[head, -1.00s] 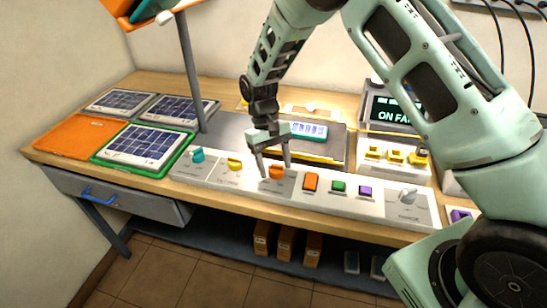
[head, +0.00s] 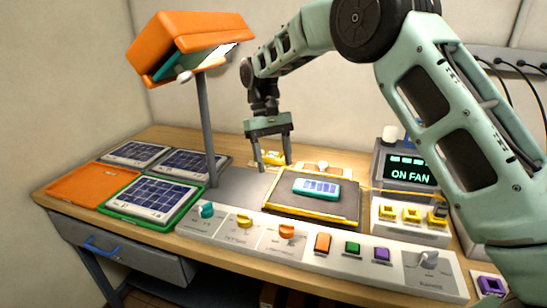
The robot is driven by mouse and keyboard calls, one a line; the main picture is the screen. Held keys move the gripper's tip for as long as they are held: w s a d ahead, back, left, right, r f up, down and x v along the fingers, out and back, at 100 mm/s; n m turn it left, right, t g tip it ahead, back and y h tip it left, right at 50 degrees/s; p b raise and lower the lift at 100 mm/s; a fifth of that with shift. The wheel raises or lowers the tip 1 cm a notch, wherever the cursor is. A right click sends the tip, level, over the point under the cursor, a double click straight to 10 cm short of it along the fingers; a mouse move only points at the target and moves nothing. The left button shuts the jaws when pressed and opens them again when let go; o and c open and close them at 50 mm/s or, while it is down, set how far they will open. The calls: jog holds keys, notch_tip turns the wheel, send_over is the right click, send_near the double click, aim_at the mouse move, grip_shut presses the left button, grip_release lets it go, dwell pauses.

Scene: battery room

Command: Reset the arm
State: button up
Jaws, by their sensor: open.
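My gripper (head: 273,165) is open and empty, pointing down over the back part of the bench, behind the control panel. The control panel (head: 230,230) runs along the bench's front edge. It carries a teal knob (head: 207,210), a yellow knob (head: 244,221), an orange knob (head: 287,231), orange, green and purple buttons and a grey knob (head: 429,259). My arm reaches in from the right side of the view.
An orange lamp-like head (head: 190,40) on a grey post (head: 208,130) stands left of my gripper. A dark tray (head: 330,222) holds a teal device (head: 317,188). A display box reading "ON FAN" (head: 409,174) stands at the right. Solar panels in trays lie at the left.

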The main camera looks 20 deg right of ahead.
jog(key=shift+w+r, duration=0.1)
jog(key=shift+r, duration=0.15)
jog(key=s+a+r+n+t+y, duration=0.15)
jog(key=s+a, duration=0.25)
jog(key=s, duration=0.4)
jog(key=s+a+r+n+t+h, duration=0.15)
jog(key=s+a, duration=0.25)
jog(key=s, duration=0.5)
jog(key=s+d+f+n, duration=0.1)
jog(key=s+f, duration=0.1)
jog(key=s, duration=0.7)
jog(key=s+d+f+n+t+y, duration=0.1)
jog(key=s+f+n, duration=0.1)
jog(key=s, duration=0.6)
jog(key=shift+s+d+t, duration=0.2)
jog(key=shift+s+t, duration=0.1)
jog(key=shift+s, duration=0.05)
